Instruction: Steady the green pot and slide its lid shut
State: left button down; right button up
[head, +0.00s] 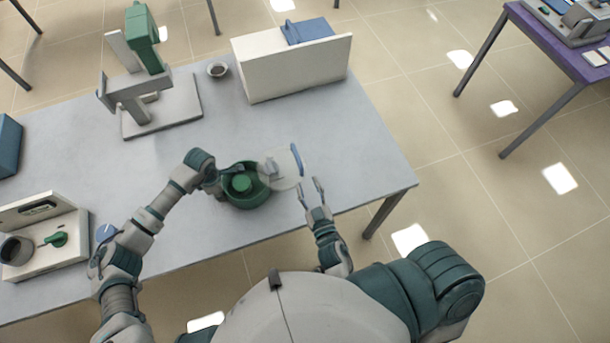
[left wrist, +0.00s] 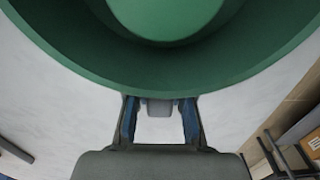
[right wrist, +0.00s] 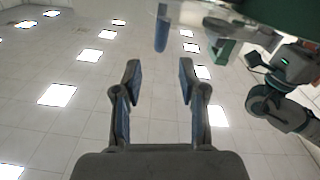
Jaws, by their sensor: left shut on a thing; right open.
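The green pot (head: 247,196) stands near the front edge of the grey table, with a round green shape inside it. Its lid (head: 278,172), a pale disc with a blue handle (head: 297,159), overlaps only the pot's right side and sticks out to the right, so the pot is largely open. My left gripper (head: 216,186) is shut on the pot at its left side; the left wrist view shows the pot's wall (left wrist: 160,80) close above the fingers. My right gripper (head: 312,188) is open and empty, just right of the lid. The blue handle (right wrist: 162,28) is ahead of its fingers in the right wrist view.
A white block (head: 290,70) with a blue item stands at the back. A white panel unit (head: 45,245) is at the front left. The table between is clear.

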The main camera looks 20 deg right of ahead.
aim_at(292, 146)
jog(key=w, duration=1.1)
jog(key=shift+w+d, duration=0.2)
jog(key=shift+w, duration=0.15)
grip_shut()
jog(key=shift+a, duration=0.1)
